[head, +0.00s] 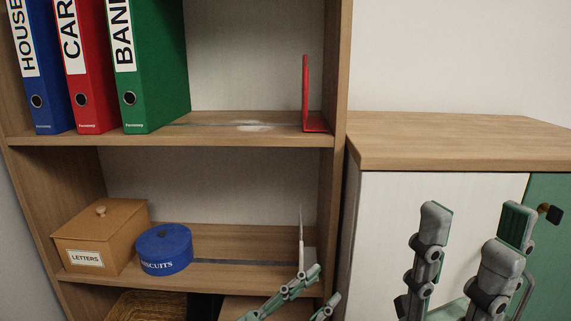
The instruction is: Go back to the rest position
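My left gripper (324,285) is at the bottom edge, in front of the lower shelf and just below a white upright bookend (302,250). Only parts of its grey-green fingers show, and I cannot tell whether they touch anything. My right gripper (472,232) points up in front of the white cabinet at the lower right. Its grey fingers stand apart with nothing between them. The rest of both arms is mostly out of view.
A wooden shelf unit (170,139) holds blue (48,90), red (89,95) and green (153,80) binders, a red bookend (306,95), a LETTERS box (110,225) and a blue BISCUITS tin (165,245). The cabinet (455,145) has a clear top. A wicker basket (147,306) is below.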

